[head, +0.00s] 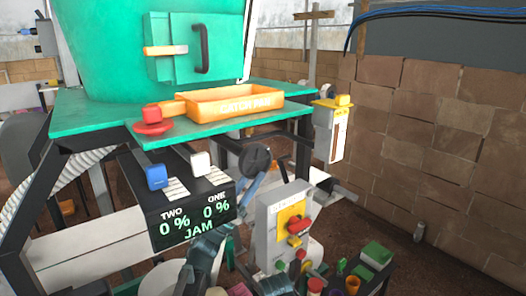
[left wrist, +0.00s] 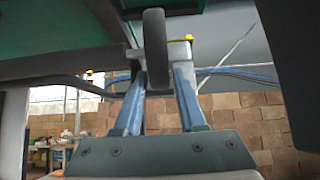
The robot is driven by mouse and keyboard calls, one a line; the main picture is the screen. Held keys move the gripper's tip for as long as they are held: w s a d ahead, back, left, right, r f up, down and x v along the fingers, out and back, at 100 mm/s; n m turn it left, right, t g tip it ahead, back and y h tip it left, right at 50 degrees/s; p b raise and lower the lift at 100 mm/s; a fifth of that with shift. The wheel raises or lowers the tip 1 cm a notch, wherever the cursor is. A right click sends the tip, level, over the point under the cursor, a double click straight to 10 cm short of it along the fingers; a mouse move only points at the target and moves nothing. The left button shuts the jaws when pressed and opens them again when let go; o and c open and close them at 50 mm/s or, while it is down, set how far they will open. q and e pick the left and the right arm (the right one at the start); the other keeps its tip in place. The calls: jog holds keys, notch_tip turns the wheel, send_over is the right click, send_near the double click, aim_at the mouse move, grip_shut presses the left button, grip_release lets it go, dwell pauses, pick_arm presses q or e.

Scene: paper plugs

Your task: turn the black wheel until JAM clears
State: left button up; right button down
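The black wheel (head: 256,159) sits below the green table's front edge in the head view. In the left wrist view the wheel (left wrist: 155,48) shows edge-on. My left gripper (head: 257,182) reaches up to the wheel from below; its two blue fingers (left wrist: 158,75) stand on either side of the wheel's lower rim. They look apart, with a narrow gap on the right side; contact on the left side is unclear. The black display box (head: 190,210) reads TWO 0 %, ONE 0 %, and JAM in green. I cannot make out my right gripper.
An orange catch tray (head: 235,103) and a red button (head: 151,128) are on the green table (head: 100,123). A grey control box (head: 284,235) with a red knob stands close right of my arm.

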aim_at(263, 163)
pick_arm(q)
jog(key=p+x, duration=0.2)
jog(key=x, duration=0.3)
jog(key=shift+p, duration=0.35)
grip_shut()
